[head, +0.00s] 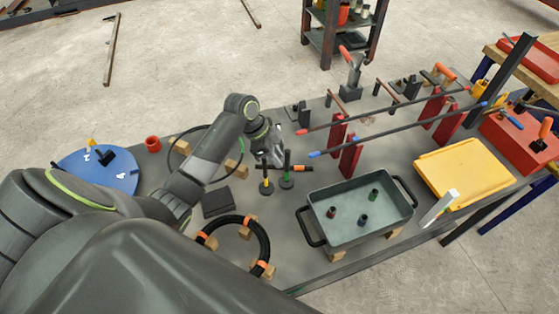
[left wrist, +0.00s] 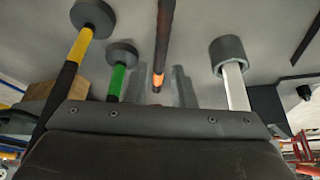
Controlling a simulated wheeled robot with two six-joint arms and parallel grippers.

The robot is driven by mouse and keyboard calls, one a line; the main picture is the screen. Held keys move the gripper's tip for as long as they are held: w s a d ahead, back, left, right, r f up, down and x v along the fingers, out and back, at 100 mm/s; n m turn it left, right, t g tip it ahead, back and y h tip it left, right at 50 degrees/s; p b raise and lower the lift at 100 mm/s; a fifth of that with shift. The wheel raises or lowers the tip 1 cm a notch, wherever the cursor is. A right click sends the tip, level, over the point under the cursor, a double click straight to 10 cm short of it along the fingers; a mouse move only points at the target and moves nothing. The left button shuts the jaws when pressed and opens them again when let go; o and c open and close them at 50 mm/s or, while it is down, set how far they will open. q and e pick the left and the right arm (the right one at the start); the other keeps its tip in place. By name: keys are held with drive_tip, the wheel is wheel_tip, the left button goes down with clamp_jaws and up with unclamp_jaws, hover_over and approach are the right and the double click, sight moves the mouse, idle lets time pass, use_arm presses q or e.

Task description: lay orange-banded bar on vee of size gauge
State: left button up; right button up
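My left gripper (head: 270,157) is above the table beside the upright banded bars. Its pale fingers appear apart, so it looks open. In the left wrist view, a dark bar with an orange band (left wrist: 158,80) runs in from the top, its end near the fingers (left wrist: 160,90), with gaps visible at its sides. An orange-marked dark piece (head: 299,168) lies beside the green-banded bar (head: 287,160) in the head view. I cannot make out the size gauge's vee for certain; a dark block on a plate (head: 303,116) stands further back. My right gripper is out of view.
A yellow-banded bar (head: 265,165) stands close by. A grey tray (head: 322,205) holding small pieces is to the right. A black ring with orange bands (head: 263,240) lies in front. Long bars rest on red supports (head: 350,157) behind. A yellow tray (head: 463,172) is at far right.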

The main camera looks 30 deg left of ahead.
use_arm(q)
drive_tip(key=v, duration=0.8)
drive_tip(key=shift+a+b, duration=0.15)
drive_tip(key=shift+b, duration=0.25)
drive_tip(key=shift+o, duration=0.6)
drive_tip(key=shift+s+a+r, duration=0.1)
drive_tip(key=shift+r, duration=0.3)
drive_tip(key=a+r+n+p, duration=0.2)
drive_tip(key=n, duration=1.5)
drive_tip(key=a+r+n+p, duration=0.1)
drive_tip(key=r+n+p, duration=0.15)
drive_tip(key=n, duration=1.45)
drive_tip(key=shift+g, duration=0.3)
drive_tip(key=x, duration=0.6)
drive_tip(key=p+x, duration=0.1)
drive_tip(key=x, duration=0.5)
drive_tip(key=shift+w+d, duration=0.2)
drive_tip(key=shift+w, duration=0.05)
drive_tip(key=x, duration=0.4)
drive_tip(key=shift+s+d+r+p, duration=0.1)
drive_tip(key=shift+d+r+p, duration=0.05)
drive_tip(key=shift+d+p, duration=0.25)
drive_tip(key=shift+d+f, duration=0.2)
drive_tip(key=shift+f, duration=0.35)
clamp_jaws()
